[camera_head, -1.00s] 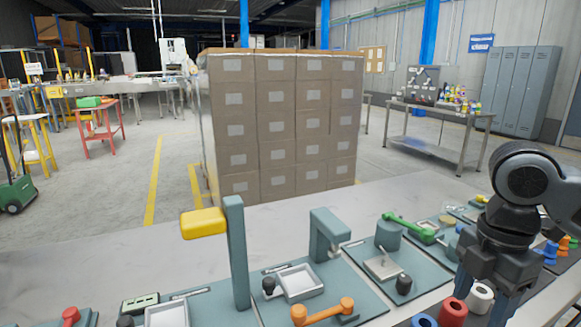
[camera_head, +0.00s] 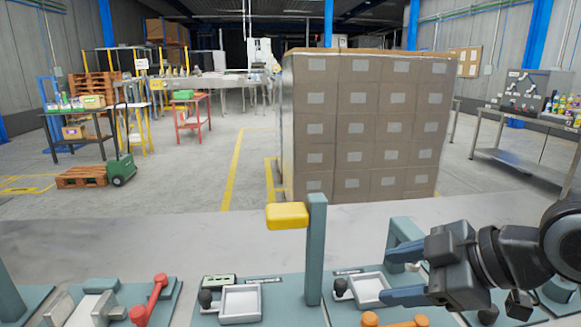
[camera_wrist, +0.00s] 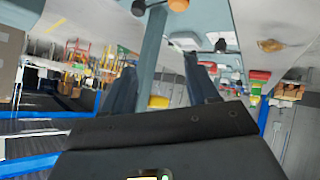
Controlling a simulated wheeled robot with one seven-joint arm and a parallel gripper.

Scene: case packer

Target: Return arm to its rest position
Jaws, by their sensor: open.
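My gripper (camera_head: 393,276) is at the right of the head view, held out level and pointing left over the workbench (camera_head: 120,238). Its two blue-grey fingers are spread apart, with no object seen held between them. In the wrist view the dark fingers (camera_wrist: 162,88) also stand apart. My arm bends at the right edge of the head view. Behind the fingers, from the head camera, is a white square tray (camera_head: 368,290) on a teal station; I cannot tell the gap between them.
A teal post with a yellow block (camera_head: 287,216) rises left of the gripper. A second white tray (camera_head: 240,304) and a red handle (camera_head: 150,302) are further left. Stacked cartons (camera_head: 365,125) stand behind the bench.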

